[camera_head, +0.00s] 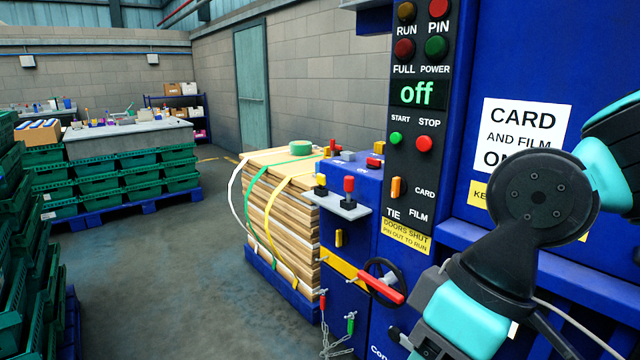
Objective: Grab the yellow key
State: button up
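Two small upright pieces stand on a grey ledge on the side of the blue machine: a yellow-topped one (321,183), which looks like the yellow key, and a red-topped one (348,188) to its right. Another small yellow piece (339,238) sits on the blue side face below the ledge; I cannot tell whether it is a key or a handle. My arm's teal and black links fill the lower right, in front of the machine. My gripper's fingers do not show, and nothing is seen touching the yellow pieces.
The blue machine (465,130) has a button panel reading "off", an orange selector (396,187) and a handwheel with a red handle (380,288). Chains hang below. A strapped cardboard bale (280,215) stands beside it. Green crates (20,230) line the left. The middle floor is clear.

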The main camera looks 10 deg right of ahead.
aim_at(321, 179)
jog(key=u, duration=0.45)
jog(key=i, duration=1.3)
jog(key=u, duration=0.3)
jog(key=i, duration=1.4)
jog(key=z, duration=0.55)
